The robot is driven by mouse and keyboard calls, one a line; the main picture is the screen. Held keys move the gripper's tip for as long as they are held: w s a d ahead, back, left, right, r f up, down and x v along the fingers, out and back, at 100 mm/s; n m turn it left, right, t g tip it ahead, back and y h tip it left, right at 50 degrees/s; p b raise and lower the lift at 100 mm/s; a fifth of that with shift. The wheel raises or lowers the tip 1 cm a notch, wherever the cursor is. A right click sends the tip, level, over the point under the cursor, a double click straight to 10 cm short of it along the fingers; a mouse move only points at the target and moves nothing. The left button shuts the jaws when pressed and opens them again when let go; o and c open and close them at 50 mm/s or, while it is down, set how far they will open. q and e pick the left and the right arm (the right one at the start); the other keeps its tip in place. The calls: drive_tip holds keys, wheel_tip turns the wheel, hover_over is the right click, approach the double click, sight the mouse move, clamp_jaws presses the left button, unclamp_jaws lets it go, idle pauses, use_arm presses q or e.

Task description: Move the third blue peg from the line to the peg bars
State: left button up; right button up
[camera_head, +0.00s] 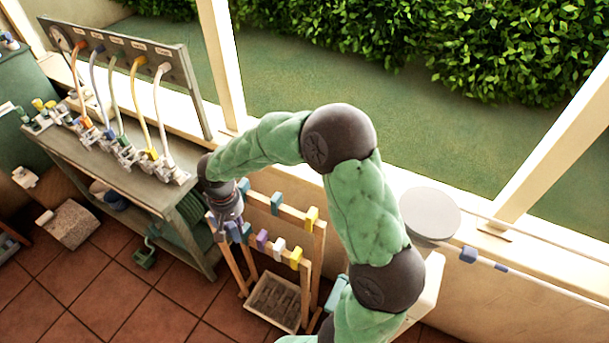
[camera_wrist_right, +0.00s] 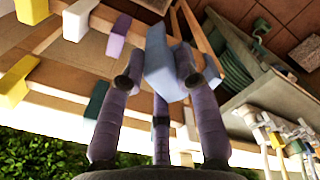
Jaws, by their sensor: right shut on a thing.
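My right gripper (camera_head: 230,222) is at the left end of the wooden peg bars (camera_head: 318,245). It is shut on a light blue peg (camera_wrist_right: 160,62), which shows between its fingers in the wrist view. I cannot tell whether this peg touches a bar. The front bar carries a purple peg (camera_head: 262,239), a white peg (camera_head: 279,247) and a yellow peg (camera_head: 296,257). A blue peg (camera_head: 467,254) is on the line (camera_head: 540,275) at the right. My left gripper is out of view.
A grey bench (camera_head: 150,185) with hose fittings and a coloured-hose panel (camera_head: 130,58) stands left of the bars. A slatted crate (camera_head: 275,302) lies under them. A round white disc (camera_head: 430,213) is at the right. The tiled floor at front left is mostly clear.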

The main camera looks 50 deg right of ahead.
drive_tip(key=s+d+r+m+p, duration=0.4)
drive_tip(key=d+r+m+p, duration=0.15)
drive_tip(key=d, duration=0.25)
drive_tip(key=s+d+r+m+p, duration=0.35)
drive_tip(key=d+m, duration=0.25)
drive_tip(key=d, duration=0.3)
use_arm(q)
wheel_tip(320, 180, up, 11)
use_arm(e)
drive_tip(key=b, duration=0.4)
hover_over(296, 212)
drive_tip(key=shift+a+f, duration=0.15)
drive_tip(key=shift+f, duration=4.05)
use_arm(q)
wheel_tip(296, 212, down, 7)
drive_tip(key=b, duration=0.2)
drive_tip(key=shift+b, duration=0.35)
use_arm(e)
drive_tip(key=shift+f+h, duration=0.3)
drive_tip(key=shift+f, duration=1.15)
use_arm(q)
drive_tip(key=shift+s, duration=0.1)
use_arm(e)
drive_tip(key=o, duration=0.9)
drive_tip(key=shift+o, duration=0.2)
drive_tip(key=shift+r, duration=0.15)
